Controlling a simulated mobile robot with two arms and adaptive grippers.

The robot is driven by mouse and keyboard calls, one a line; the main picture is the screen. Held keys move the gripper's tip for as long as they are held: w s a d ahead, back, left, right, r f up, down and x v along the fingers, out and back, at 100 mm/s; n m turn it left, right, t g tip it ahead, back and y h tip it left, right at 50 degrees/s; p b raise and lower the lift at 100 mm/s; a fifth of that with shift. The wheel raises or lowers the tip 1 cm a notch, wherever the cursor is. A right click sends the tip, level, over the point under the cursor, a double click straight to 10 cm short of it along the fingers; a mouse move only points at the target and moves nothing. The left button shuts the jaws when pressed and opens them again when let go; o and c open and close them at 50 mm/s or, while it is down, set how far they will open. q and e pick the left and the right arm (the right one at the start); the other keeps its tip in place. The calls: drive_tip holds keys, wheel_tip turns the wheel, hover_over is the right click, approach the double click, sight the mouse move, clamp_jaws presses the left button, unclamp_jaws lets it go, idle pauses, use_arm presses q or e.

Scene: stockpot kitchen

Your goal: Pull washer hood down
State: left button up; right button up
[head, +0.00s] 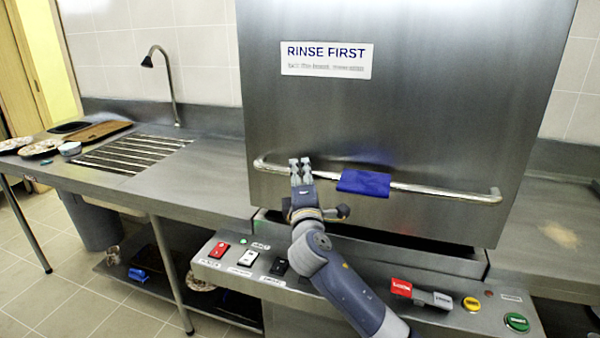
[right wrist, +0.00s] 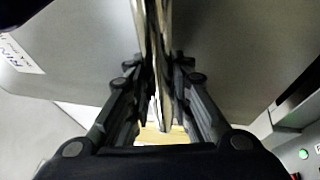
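The steel washer hood (head: 430,110) fills the upper right of the head view, with a "RINSE FIRST" label on its front. Its lower edge is just above the machine's base, with a dark strip below it. A horizontal bar handle (head: 440,190) runs across the hood's lower front, with a blue sleeve (head: 363,183) near its middle. My right gripper (head: 300,164) is at the bar left of the sleeve, fingers pointing up and close together. My left gripper is not visible.
A control panel with red, white and black switches (head: 242,257) and a green button (head: 516,322) lies below the hood. A steel counter (head: 205,172) with a drain grid, tap and dirty plates (head: 40,147) stands at left. Another counter (head: 560,230) is at right.

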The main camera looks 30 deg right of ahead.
drive_tip(key=shift+o, duration=1.4)
drive_tip(key=v, duration=1.2)
drive_tip(key=shift+f, duration=0.1)
